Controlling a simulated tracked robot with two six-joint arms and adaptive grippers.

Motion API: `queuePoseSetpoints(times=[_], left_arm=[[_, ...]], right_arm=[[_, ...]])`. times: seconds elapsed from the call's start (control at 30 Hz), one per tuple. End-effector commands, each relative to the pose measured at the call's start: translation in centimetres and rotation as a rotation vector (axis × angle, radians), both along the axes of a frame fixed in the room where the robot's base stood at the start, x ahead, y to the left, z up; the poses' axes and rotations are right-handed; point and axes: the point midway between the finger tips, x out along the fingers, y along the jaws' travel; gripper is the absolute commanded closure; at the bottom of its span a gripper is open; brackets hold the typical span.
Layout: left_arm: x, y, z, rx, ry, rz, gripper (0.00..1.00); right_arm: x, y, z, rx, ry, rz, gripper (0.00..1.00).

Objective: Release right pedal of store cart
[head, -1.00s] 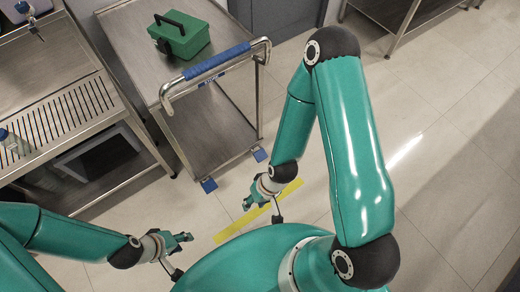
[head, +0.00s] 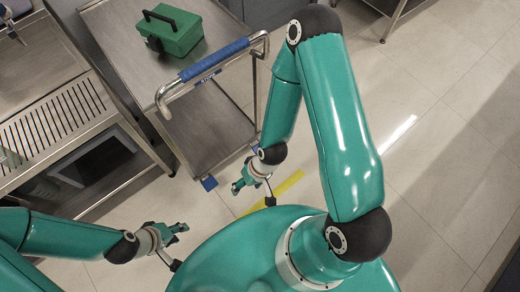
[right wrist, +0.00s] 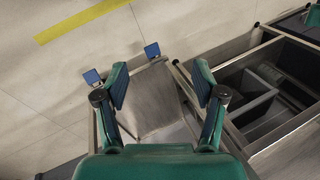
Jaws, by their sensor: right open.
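The store cart is a steel trolley with a blue-gripped push handle (head: 215,62) and a lower shelf (head: 205,130). Two blue pedals sit at its near end by the floor. The right pedal (head: 257,148) is partly hidden by my right arm in the head view; in the right wrist view it shows (right wrist: 92,77) beside the left finger, apart from it. The left pedal (head: 209,183) also shows in the right wrist view (right wrist: 152,50). My right gripper (head: 237,187) is open and empty, above the floor by the cart's near end. My left gripper (head: 182,227) is left of it, away from the cart.
A green toolbox (head: 170,30) stands on the cart's top. A steel bench (head: 60,130) with a slotted surface stands close to the cart's left. A yellow floor strip (head: 290,183) lies near my right gripper. The floor to the right (head: 440,170) is clear.

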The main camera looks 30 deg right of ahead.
Motion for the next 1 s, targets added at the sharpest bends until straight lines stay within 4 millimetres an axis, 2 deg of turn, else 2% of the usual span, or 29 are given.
queuePoseSetpoints(times=[0.03,0.13,0.27,0.5,0.7,0.83,1.0], left_arm=[[0.0,0.0,-1.6,0.000,0.000,0.000,0.60],[0.0,0.0,-4.2,0.000,0.000,0.000,0.60],[0.0,0.0,-9.0,0.000,0.001,0.000,0.60],[0.0,0.0,-18.6,0.000,0.001,0.000,0.60],[0.0,0.0,-25.7,0.000,0.000,0.000,0.60],[0.0,0.0,-28.8,0.000,0.000,0.000,0.60],[0.0,0.0,-30.7,0.000,0.000,0.000,0.60]], right_arm=[[0.6,-0.4,-1.9,0.000,-0.017,-0.003,0.17],[2.4,-1.3,-5.5,-0.004,-0.072,0.000,0.00],[5.8,-3.7,-12.0,-0.022,-0.182,0.004,0.00],[11.9,-11.0,-24.8,-0.112,-0.423,0.025,0.00],[14.8,-17.9,-33.9,-0.228,-0.597,0.055,0.00],[15.6,-21.5,-37.9,-0.298,-0.675,0.076,0.00],[15.9,-24.2,-40.3,-0.354,-0.730,0.095,0.00]])
